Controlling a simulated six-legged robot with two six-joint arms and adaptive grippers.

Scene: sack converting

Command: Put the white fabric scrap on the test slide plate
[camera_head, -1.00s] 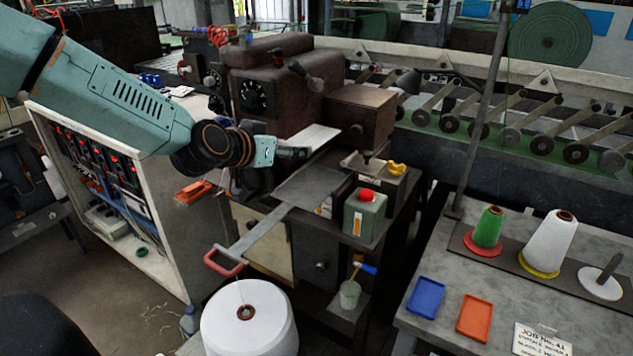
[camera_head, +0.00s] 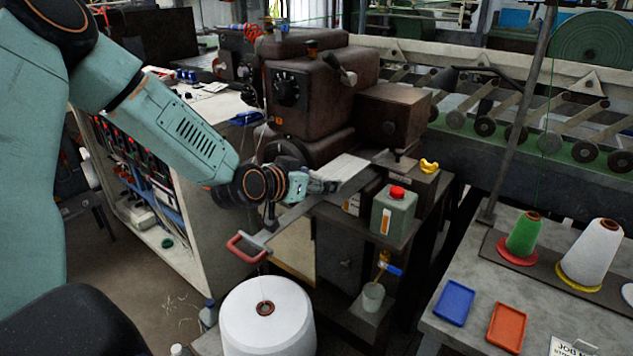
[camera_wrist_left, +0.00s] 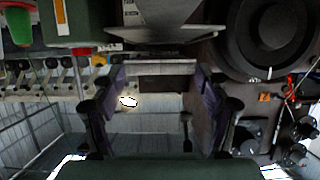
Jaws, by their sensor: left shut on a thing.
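The white fabric scrap (camera_head: 345,166) is a flat pale sheet just beyond my left gripper's fingertips in the head view. My left gripper (camera_head: 328,187) is shut on its near edge, over the test slide plate. The slide plate (camera_head: 363,184) is grey metal, partly hidden by the gripper and scrap, with a red-handled bar (camera_head: 247,249) toward the front left. I cannot tell whether the scrap touches the plate. My right gripper is not in view.
A brown machine (camera_head: 310,100) stands behind the plate. A green jug with a red cap (camera_head: 395,210) and a yellow item (camera_head: 429,166) are to the right. A large white cone (camera_head: 265,320) stands in front. Blue (camera_head: 454,303) and orange trays (camera_head: 507,327) lie on the right table.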

